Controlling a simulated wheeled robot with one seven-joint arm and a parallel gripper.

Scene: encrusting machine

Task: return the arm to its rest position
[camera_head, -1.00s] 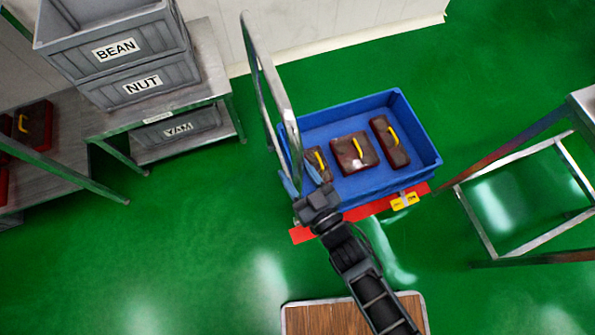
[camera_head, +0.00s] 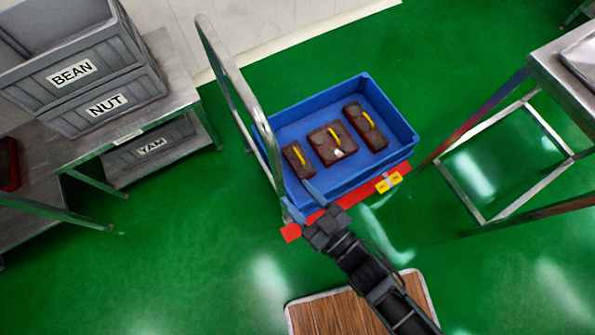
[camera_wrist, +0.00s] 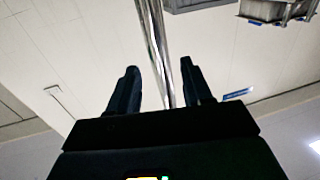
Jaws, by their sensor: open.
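My gripper (camera_head: 300,200) is open and empty in the head view, just at the near left corner of the blue crate (camera_head: 392,152), close to the cart's metal handle. In the wrist view my gripper (camera_wrist: 160,82) shows two dark fingers spread apart with nothing held between them. The handle's metal post (camera_wrist: 155,40) shows beyond and between the fingers. My arm reaches up from the lower right of the head view.
The blue crate holds brown boxes with yellow handles (camera_head: 332,146). The cart's handle (camera_head: 238,85) rises at its left. Grey bins (camera_head: 95,85) stand on a table at left. A metal table (camera_head: 570,80) is at right. Green floor lies open at lower left.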

